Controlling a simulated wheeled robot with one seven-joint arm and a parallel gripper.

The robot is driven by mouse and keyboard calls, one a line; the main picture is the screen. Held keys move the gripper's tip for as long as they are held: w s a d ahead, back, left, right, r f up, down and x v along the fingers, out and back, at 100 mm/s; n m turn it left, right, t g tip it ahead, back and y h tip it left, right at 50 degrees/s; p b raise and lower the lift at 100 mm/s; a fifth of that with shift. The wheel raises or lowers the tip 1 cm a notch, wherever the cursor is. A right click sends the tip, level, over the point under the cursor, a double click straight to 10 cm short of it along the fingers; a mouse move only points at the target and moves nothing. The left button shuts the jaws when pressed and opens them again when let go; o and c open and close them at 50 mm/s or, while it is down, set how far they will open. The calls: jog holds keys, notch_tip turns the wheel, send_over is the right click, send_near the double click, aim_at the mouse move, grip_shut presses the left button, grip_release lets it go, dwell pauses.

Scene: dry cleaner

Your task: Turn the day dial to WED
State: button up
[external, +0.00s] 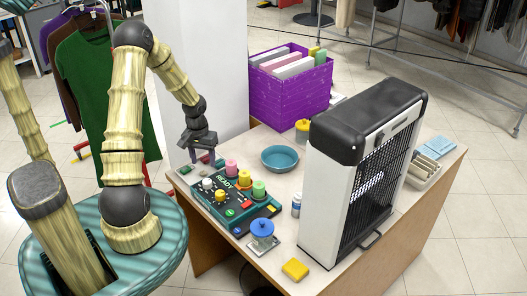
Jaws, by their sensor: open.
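A dark teal control panel (216,212) lies on the table, marked READY. It carries several coloured knobs: a white one (208,184), a pink one (231,166), yellow ones and a green one (259,188). The day lettering is too small to read, so I cannot tell which knob is the day dial or where it points. My gripper (206,160) is open and empty, fingers pointing down, above the panel's back left edge. It looks apart from the knobs, though the exact gap cannot be told.
A teal bowl (280,158) sits behind the panel. A tall black-and-white cabinet (322,190) stands right, and a purple box (290,95) with folders is at the back.

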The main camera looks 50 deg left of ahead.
aim_at(206, 182)
notch_tip(206, 182, down, 10)
jog(key=shift+w+d+r, duration=0.1)
jog(key=shift+d+r, duration=0.05)
dwell(0.3)
jog(key=c, duration=1)
